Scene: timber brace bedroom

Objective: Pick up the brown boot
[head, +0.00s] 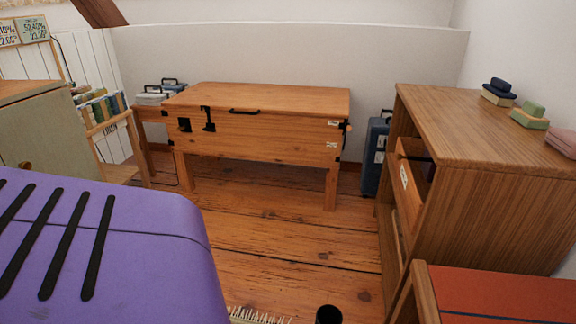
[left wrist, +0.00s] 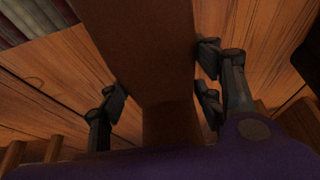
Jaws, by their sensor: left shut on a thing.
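In the left wrist view, my left gripper (left wrist: 162,88) has dark fingers on both sides of a smooth brown thing (left wrist: 150,50), which looks like the brown boot. The gripper is shut on it. The brown thing fills the middle of that view and runs from the top edge down towards the purple wrist. Its whole outline is not visible. In the head view I see neither the boot nor the left gripper. My right gripper is in neither view.
A wooden chest (head: 262,135) on legs stands by the back wall. A wooden shelf unit (head: 490,125) is at the right, with a red-topped piece (head: 505,295) before it. A blue suitcase (head: 374,158) stands between. The plank floor (head: 290,240) is open in the middle.

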